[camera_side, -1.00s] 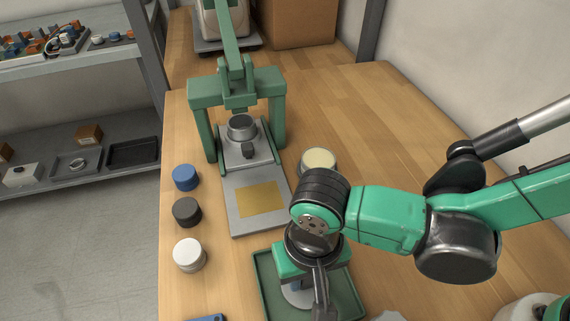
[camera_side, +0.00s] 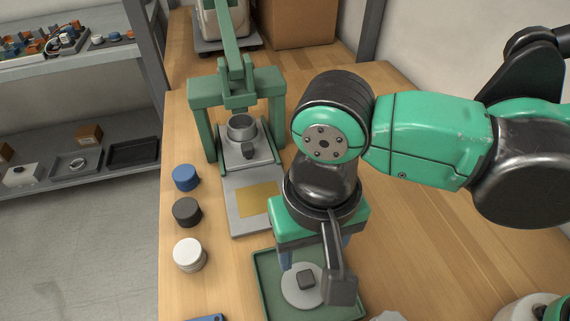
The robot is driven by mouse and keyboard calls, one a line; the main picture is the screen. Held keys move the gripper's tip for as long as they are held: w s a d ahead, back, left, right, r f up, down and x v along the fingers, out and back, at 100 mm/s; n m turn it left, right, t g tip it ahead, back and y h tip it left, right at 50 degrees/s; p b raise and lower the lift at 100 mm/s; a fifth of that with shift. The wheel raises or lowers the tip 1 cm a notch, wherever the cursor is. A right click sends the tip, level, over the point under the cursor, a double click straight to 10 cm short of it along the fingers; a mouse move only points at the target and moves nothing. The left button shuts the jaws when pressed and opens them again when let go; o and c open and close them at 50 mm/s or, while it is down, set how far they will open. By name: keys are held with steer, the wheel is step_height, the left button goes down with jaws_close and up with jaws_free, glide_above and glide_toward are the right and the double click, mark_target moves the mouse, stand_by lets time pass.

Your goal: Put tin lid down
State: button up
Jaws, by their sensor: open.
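The tin lid (camera_side: 294,291), a pale grey disc with a dark square knob (camera_side: 306,278), lies flat in the green tray (camera_side: 264,276) at the bottom centre. My gripper (camera_side: 315,282) is above the tray with its fingers spread to either side of the knob. It is open, and a gap shows between the knob and the near dark finger. The far finger is partly hidden behind the wrist and green gripper body.
A green press (camera_side: 236,105) with a metal cup stands behind a grey plate with a gold square (camera_side: 257,199). Blue (camera_side: 186,177), dark (camera_side: 187,211) and white (camera_side: 189,254) round containers line the table's left edge. Bare table lies at right.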

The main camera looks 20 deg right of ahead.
steer(key=w+d+r+t+y, duration=0.1)
steer(key=w+d+r+t, duration=0.35)
steer(key=d, duration=0.75)
steer(key=w+d+t+h, duration=0.1)
steer(key=w+d+t, duration=0.1)
steer(key=d, duration=1.2)
steer(key=shift+w+f+t, duration=0.35)
steer(key=shift+w, duration=0.05)
